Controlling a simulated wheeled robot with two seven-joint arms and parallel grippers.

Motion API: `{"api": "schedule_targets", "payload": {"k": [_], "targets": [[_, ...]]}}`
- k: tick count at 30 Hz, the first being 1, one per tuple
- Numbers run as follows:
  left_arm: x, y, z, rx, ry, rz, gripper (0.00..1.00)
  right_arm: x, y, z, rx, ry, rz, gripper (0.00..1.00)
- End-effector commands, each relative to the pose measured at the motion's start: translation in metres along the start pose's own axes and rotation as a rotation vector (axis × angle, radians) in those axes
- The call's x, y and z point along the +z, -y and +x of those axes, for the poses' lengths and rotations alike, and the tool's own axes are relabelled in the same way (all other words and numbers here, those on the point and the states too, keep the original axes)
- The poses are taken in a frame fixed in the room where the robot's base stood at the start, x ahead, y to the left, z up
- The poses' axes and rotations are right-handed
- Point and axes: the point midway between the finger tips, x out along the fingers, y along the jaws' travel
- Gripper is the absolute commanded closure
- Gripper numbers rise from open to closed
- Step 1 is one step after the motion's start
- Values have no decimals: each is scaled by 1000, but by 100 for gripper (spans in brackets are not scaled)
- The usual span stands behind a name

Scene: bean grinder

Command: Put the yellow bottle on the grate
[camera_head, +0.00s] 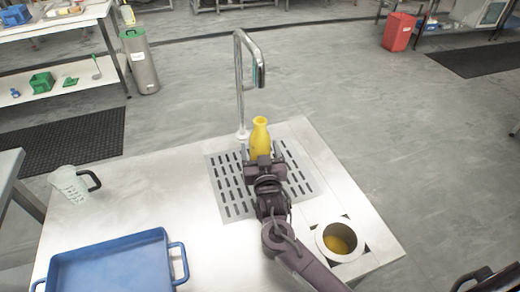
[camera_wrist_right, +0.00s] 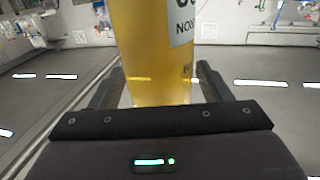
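The yellow bottle (camera_head: 261,133) is upright over the far middle part of the slotted metal grate (camera_head: 231,197), near the tap. My right gripper (camera_head: 262,160) is in front of it and hides its base, so I cannot tell whether it touches the grate. In the right wrist view the bottle (camera_wrist_right: 155,60) fills the space between the two fingers (camera_wrist_right: 160,85), which appear to press on its sides. A white label with dark letters shows on it. My left gripper is not in view.
A tall chrome tap (camera_head: 240,90) rises behind the bottle. A round opening (camera_head: 340,240) with yellowish contents is at the right of the counter. A blue tray (camera_head: 112,265) and a clear jug (camera_head: 70,186) stand at left. The counter between them and the grate is clear.

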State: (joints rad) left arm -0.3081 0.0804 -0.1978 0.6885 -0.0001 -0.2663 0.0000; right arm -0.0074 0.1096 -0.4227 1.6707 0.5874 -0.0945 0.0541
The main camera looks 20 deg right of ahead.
Motion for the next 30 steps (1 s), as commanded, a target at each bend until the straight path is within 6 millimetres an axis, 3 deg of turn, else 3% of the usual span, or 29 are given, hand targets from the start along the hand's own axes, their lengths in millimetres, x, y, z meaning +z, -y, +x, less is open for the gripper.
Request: {"api": "schedule_targets", "payload": {"k": [11,20,24,30], "targets": [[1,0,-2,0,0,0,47,-4,0,-1,-1,0,0,25],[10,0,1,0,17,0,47,-1,0,-56,-2,3,1,25],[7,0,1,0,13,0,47,-2,0,-85,-1,2,1,25],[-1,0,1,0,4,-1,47,-2,0,-113,0,1,0,25]]}}
